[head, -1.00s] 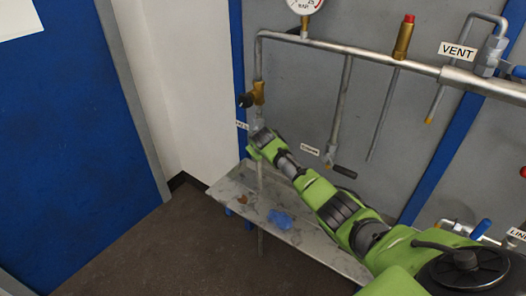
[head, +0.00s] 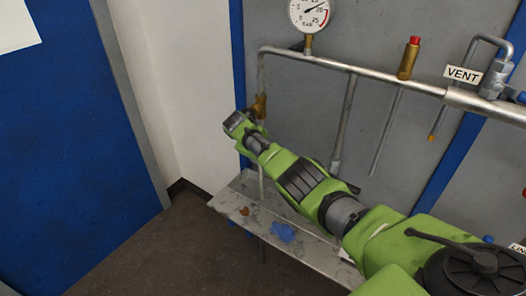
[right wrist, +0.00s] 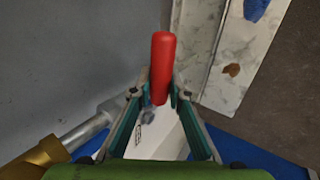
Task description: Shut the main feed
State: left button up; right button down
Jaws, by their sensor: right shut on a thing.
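In the right wrist view a red lever handle (right wrist: 163,60) stands between the fingers of my right gripper (right wrist: 161,92), which is shut on it. In the head view my right gripper (head: 238,124) is at the left end of the pipework, beside a brass valve body (head: 259,106) on the vertical pipe. The gripper hides the handle there. A white tag (right wrist: 160,137) shows beyond the fingers in the wrist view; its text is not legible. My left gripper is not in view.
A pressure gauge (head: 310,14), a red-capped brass fitting (head: 409,58) and a VENT label (head: 463,75) sit along the upper pipe. A metal shelf (head: 228,198) with a blue patch (head: 283,232) lies below my arm. The floor at left is clear.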

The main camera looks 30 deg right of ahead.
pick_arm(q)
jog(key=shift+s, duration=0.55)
pick_arm(e)
jog(key=shift+r, duration=0.1)
jog(key=c, duration=1.9)
grip_release()
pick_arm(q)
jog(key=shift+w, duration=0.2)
pick_arm(e)
jog(key=shift+a+r, duration=0.35)
jog(key=shift+r, duration=0.1)
jog(key=v, duration=1)
jog(key=shift+r, duration=0.4)
jog(key=shift+s+a, duration=0.1)
